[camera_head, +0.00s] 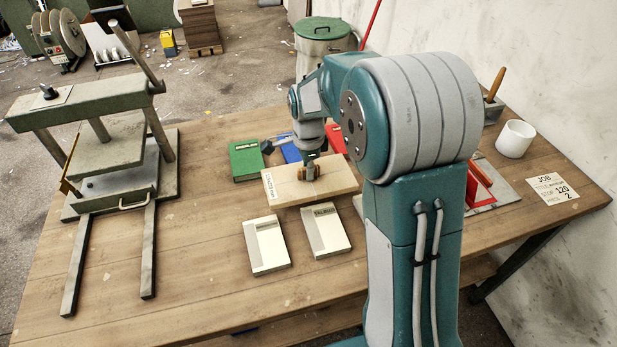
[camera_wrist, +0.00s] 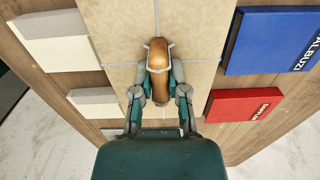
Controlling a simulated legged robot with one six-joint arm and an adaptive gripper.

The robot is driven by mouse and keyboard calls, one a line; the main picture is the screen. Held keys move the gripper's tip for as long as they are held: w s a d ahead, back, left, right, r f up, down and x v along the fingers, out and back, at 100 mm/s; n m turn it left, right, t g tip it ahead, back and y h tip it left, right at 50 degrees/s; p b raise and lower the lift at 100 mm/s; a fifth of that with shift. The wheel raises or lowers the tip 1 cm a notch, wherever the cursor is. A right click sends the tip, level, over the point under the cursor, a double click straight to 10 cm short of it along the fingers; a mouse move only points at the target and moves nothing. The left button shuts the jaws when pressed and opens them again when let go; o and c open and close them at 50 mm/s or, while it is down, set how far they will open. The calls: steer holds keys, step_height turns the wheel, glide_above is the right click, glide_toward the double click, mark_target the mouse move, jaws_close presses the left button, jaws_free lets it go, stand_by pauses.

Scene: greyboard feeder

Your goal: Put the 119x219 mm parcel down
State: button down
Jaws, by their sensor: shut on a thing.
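The parcel (camera_head: 335,181) is a flat tan package with a white label at its left end in the head view. In the wrist view the parcel (camera_wrist: 115,28) shows white string crossed over its top and a brown wooden grip at the crossing. My gripper (camera_head: 308,168) comes down from above, near the middle of the parcel. In the wrist view my gripper (camera_wrist: 158,92) is shut on that grip, with a finger on each side. The parcel looks level over the middle of the table. I cannot tell whether its underside touches the wood.
Two white books (camera_head: 267,245) (camera_head: 325,230) lie in front of the parcel. A green book (camera_head: 246,160), a blue book (camera_head: 290,153) and a red book (camera_head: 335,137) lie behind it. A press (camera_head: 115,150) stands left. Bare tabletop (camera_head: 205,215) lies between press and books.

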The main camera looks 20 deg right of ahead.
steer(key=shift+w+d+f, duration=0.15)
steer(key=shift+w+f, duration=0.3)
steer(key=shift+f, duration=0.1)
steer(key=shift+w+f, duration=0.2)
steer(key=shift+f, duration=1.5)
steer(key=shift+f, duration=0.1)
steer(key=c, duration=0.6)
jaws_free()
steer(key=shift+c, duration=0.2)
